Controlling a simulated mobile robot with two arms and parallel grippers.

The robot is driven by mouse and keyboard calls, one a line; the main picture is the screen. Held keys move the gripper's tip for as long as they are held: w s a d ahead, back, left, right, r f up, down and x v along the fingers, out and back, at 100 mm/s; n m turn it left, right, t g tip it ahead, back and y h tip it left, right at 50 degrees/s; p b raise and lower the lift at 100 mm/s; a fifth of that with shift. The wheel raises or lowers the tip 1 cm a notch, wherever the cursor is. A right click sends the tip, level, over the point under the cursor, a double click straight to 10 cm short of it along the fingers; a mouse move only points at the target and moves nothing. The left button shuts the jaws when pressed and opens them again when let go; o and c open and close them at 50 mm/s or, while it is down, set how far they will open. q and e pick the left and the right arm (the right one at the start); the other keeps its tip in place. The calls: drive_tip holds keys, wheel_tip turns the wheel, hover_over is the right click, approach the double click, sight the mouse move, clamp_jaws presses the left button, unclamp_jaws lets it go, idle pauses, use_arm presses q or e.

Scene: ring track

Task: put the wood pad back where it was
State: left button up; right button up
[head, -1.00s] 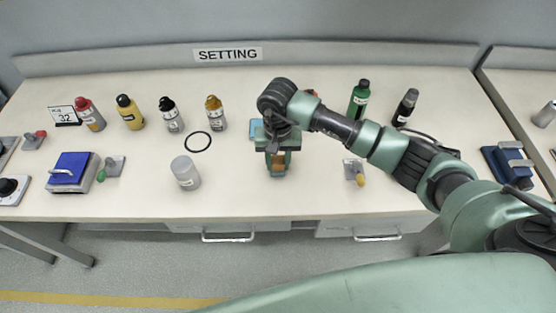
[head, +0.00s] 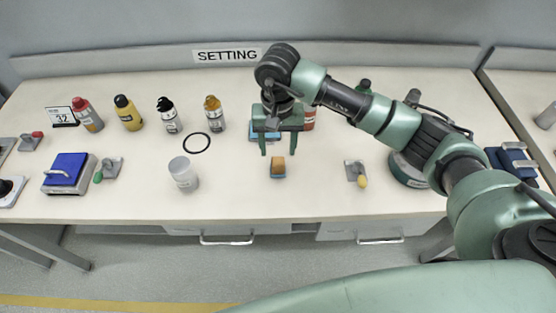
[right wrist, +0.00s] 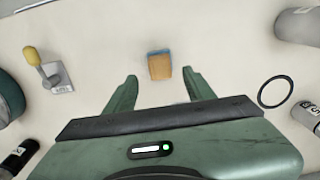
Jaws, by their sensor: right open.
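The wood pad (head: 278,167), a small block with a tan wooden top and a blue lower part, sits on the bench in front of my right gripper. It also shows in the right wrist view (right wrist: 159,66), ahead of the fingers. My right gripper (head: 278,152) is open and empty, its two fingers spread wide and apart from the pad; they show in the right wrist view too (right wrist: 160,78). A flat blue piece (head: 258,136) lies partly hidden behind the gripper. My left gripper is not in view.
A black ring (head: 196,143) and a grey cylinder (head: 183,174) stand to the left, with several bottles (head: 128,113) behind. A small yellow-handled switch (head: 357,173) is to the right. A blue-topped box (head: 69,173) is far left. Bench around the pad is clear.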

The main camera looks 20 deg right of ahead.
sight(278, 162)
wheel_tip(278, 162, up, 5)
drive_tip(key=shift+b, duration=0.45)
drive_tip(key=shift+f, duration=0.1)
